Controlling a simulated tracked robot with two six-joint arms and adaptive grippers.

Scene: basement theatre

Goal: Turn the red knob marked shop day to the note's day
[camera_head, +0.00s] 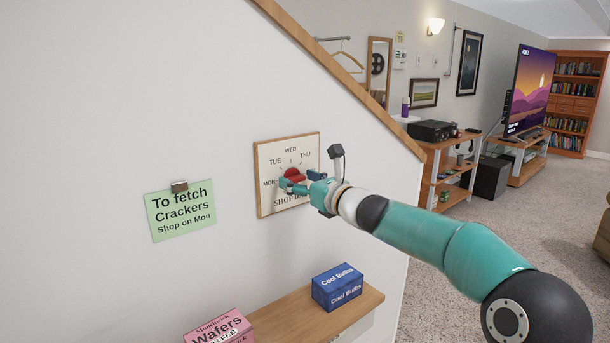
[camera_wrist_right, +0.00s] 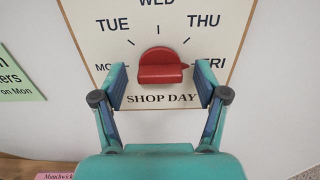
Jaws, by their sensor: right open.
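The red knob (camera_head: 293,174) sits on a framed SHOP DAY dial board (camera_head: 271,199) on the white wall. In the right wrist view the knob (camera_wrist_right: 160,68) has a level bar, and its small pointed end is at the right, toward FRI. MON is on the left, with TUE, WED and THU above. My right gripper (camera_wrist_right: 163,84) is open, with one finger on each side of the knob and gaps between. In the head view it (camera_head: 300,183) is at the board. The green note (camera_head: 181,210) reads "To fetch Crackers, Shop on Mon". My left gripper is not seen.
A wooden shelf (camera_head: 290,319) below the board holds a blue Cool Bulbs box (camera_head: 337,288) and a pink Wafers box (camera_head: 219,329). The wall between note and board is clear. A media stand and television (camera_head: 530,88) are farther back right.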

